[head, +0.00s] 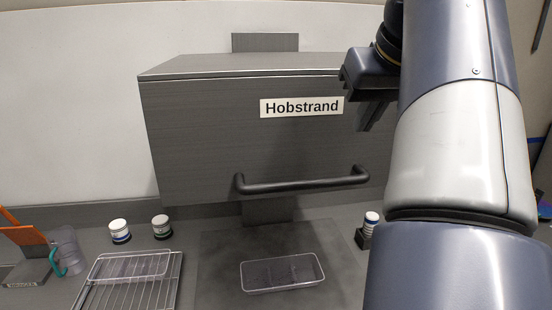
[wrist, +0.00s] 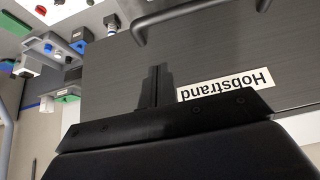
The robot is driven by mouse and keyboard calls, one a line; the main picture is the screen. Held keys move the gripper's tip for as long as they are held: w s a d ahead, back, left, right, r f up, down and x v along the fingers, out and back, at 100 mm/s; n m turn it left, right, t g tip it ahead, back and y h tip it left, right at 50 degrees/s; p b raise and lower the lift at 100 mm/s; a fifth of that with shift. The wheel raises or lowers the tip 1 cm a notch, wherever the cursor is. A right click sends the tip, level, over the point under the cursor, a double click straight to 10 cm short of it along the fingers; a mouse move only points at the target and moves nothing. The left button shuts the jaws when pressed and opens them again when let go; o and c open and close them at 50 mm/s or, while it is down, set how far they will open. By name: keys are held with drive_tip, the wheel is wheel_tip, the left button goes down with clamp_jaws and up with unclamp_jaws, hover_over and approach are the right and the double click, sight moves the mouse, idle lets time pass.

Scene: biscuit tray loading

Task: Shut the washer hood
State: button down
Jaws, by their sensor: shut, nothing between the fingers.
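The washer hood (head: 200,130) is a dark grey box with a "Hobstrand" label and a black bar handle (head: 300,183) low on its front. It is raised, with a gap between its lower edge and the worktop. My gripper (head: 368,118) is at the upper right of the hood's front, right of the label and above the handle. In the wrist view the hood (wrist: 110,60) appears upside down, and the fingers (wrist: 157,72) are together, empty, beside the label. I cannot tell whether they touch the hood. My arm hides the hood's right side.
A clear tray (head: 283,288) sits on the dark base below the hood. A wire rack (head: 128,292) with another clear tray, two small jars (head: 120,231), and a clear jug (head: 68,252) stand left.

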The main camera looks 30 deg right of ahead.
approach(355, 161)
drive_tip(key=a+f, duration=0.1)
drive_tip(key=w+a+f, duration=0.1)
drive_tip(key=shift+w+a+f, duration=0.2)
drive_tip(key=shift+w+a, duration=0.05)
drive_tip(key=shift+w, duration=0.05)
drive_tip(key=shift+s+f, duration=0.25)
drive_tip(key=shift+f, duration=0.6)
drive_tip(key=shift+s+a+f, duration=0.1)
drive_tip(key=shift+s+f, duration=0.05)
drive_tip(key=shift+f, duration=0.6)
